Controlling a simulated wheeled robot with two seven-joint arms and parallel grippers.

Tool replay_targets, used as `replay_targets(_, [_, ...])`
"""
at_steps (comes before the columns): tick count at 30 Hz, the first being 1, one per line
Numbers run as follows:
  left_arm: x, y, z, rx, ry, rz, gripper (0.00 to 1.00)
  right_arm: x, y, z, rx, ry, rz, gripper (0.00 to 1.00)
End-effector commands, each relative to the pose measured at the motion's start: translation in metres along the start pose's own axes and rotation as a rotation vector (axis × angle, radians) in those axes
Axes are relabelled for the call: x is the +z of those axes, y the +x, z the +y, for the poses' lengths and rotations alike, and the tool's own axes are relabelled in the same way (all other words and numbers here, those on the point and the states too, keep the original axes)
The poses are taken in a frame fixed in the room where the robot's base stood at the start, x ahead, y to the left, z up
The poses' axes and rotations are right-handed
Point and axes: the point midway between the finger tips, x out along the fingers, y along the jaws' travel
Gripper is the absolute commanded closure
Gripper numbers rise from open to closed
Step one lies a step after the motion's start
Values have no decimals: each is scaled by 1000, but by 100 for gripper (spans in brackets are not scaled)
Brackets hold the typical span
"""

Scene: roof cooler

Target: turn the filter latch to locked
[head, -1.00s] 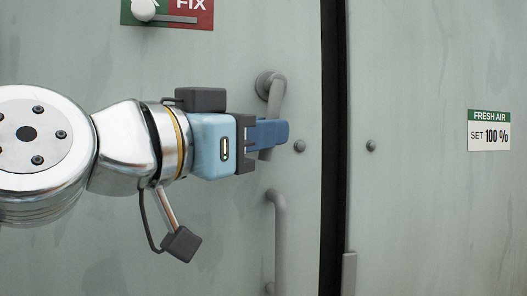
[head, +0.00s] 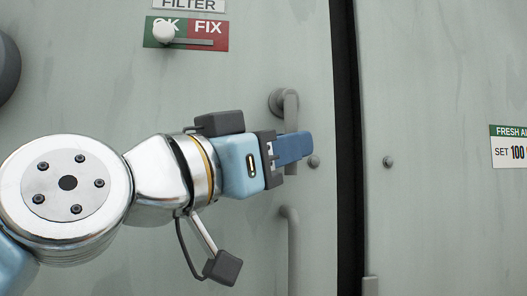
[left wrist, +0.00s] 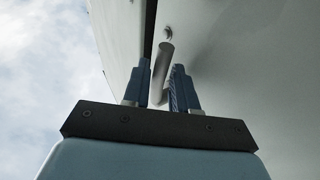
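A grey cranked handle (head: 291,105), which looks like the filter latch, is mounted on the door panel near its right edge. Its bar hangs down, close to upright. My left gripper (head: 293,148) comes in from the left, its blue fingers across the lower part of the bar and hiding some of it. My right gripper is in neither view.
A FILTER sign with a green OK and red FIX plate (head: 208,28) is above; its white knob (head: 164,32) sits over OK. A fixed grey grab bar (head: 292,250) stands below the handle. A dark door gap (head: 346,130) and a FRESH AIR label (head: 512,150) are to the right.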

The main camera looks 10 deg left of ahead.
Motion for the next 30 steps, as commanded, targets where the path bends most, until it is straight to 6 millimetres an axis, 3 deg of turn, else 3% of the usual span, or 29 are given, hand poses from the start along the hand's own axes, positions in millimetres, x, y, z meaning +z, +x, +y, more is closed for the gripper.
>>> replay_targets(7, [3,-18,2,2,3,2,73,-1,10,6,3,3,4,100])
replay_targets(21, [2,-122,1,1,1,2,73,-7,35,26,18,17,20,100])
replay_targets(30, [0,-138,0,0,-1,0,73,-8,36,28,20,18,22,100])
